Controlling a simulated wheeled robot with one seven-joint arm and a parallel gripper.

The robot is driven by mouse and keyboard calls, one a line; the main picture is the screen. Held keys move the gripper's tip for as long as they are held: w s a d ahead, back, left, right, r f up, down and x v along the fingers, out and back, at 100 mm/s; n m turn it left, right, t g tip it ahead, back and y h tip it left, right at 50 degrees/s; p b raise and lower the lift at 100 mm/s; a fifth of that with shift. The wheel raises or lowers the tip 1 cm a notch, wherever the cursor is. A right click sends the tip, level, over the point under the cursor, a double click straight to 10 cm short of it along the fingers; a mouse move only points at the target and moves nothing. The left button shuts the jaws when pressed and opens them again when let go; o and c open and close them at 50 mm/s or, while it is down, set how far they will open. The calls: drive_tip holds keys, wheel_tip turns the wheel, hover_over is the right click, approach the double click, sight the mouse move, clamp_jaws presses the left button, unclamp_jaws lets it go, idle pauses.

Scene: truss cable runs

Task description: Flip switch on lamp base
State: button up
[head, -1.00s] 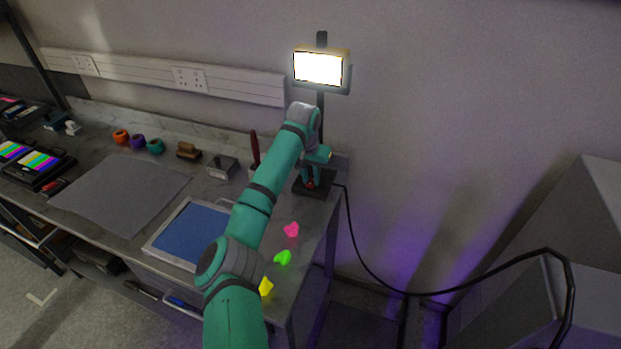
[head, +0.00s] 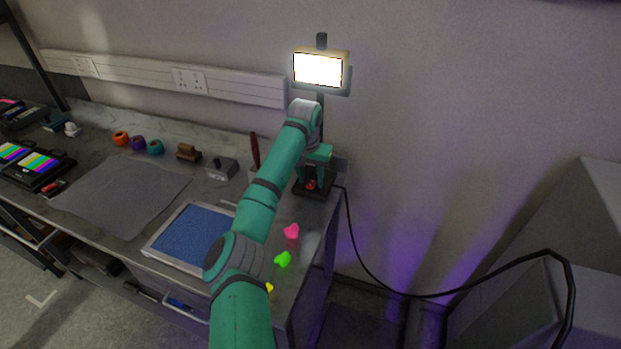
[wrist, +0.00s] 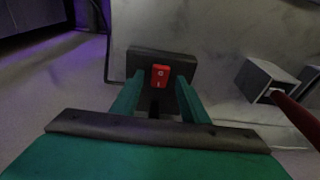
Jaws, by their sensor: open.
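The lamp stands at the bench's far right corner, its bright rectangular head (head: 318,70) lit at the top of a dark post. Its dark base (head: 328,190) sits on the bench and is partly hidden by my arm. The red rocker switch (wrist: 160,76) on the base shows in the wrist view, marked with 0 and 1. My gripper (wrist: 157,92) is open, with one teal finger on each side of the switch. I cannot tell whether a finger touches it. In the head view my gripper (head: 311,180) is above the base.
A black cable (head: 372,270) runs from the base over the bench edge to the right. A holder (wrist: 262,78) with a red-handled tool (wrist: 298,118) stands beside the base. A blue-topped tray (head: 190,236) and pink and green pieces lie nearer on the bench.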

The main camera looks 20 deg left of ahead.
sight(309, 189)
wheel_tip(309, 189, up, 10)
drive_tip(key=s, duration=0.1)
drive_tip(key=shift+s+r, duration=0.15)
drive_tip(key=shift+s, duration=0.2)
drive_tip(key=shift+s, duration=0.1)
